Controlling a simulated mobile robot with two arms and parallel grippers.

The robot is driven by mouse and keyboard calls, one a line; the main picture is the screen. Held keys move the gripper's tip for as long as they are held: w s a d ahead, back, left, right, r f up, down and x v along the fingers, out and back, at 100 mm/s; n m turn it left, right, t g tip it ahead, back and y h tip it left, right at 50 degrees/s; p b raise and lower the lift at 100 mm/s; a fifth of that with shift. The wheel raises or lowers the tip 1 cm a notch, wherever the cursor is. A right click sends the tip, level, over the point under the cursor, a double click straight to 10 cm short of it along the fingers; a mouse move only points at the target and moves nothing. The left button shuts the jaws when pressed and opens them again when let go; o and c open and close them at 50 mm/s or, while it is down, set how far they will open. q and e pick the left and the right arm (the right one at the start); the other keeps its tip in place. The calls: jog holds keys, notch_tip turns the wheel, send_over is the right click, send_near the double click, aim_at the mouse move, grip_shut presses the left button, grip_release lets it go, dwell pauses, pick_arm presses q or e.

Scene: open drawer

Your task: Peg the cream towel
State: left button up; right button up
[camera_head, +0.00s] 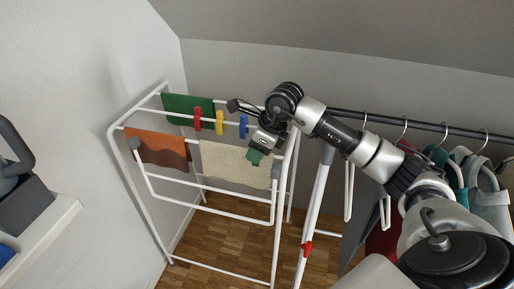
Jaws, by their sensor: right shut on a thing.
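The cream towel (232,167) hangs over the front rail of the white drying rack (278,207). My right gripper (257,151) is at the towel's upper right corner, shut on a green peg (254,158). The peg overlaps the towel's top edge in this view; I cannot tell whether it grips the cloth. The gripper hides part of the rail and the peg's upper end. My left gripper is not in view.
Red (197,119), yellow (219,123) and blue (243,127) pegs sit on a rail behind the towel. A green towel (187,107) and an orange-brown towel (158,149) hang to the left. A clothes rail (440,127) with hangers stands at the right.

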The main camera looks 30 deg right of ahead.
jog(key=o, duration=1)
jog(key=v, duration=1)
jog(key=shift+s+d+r, duration=0.15)
jog(key=shift+r, duration=0.15)
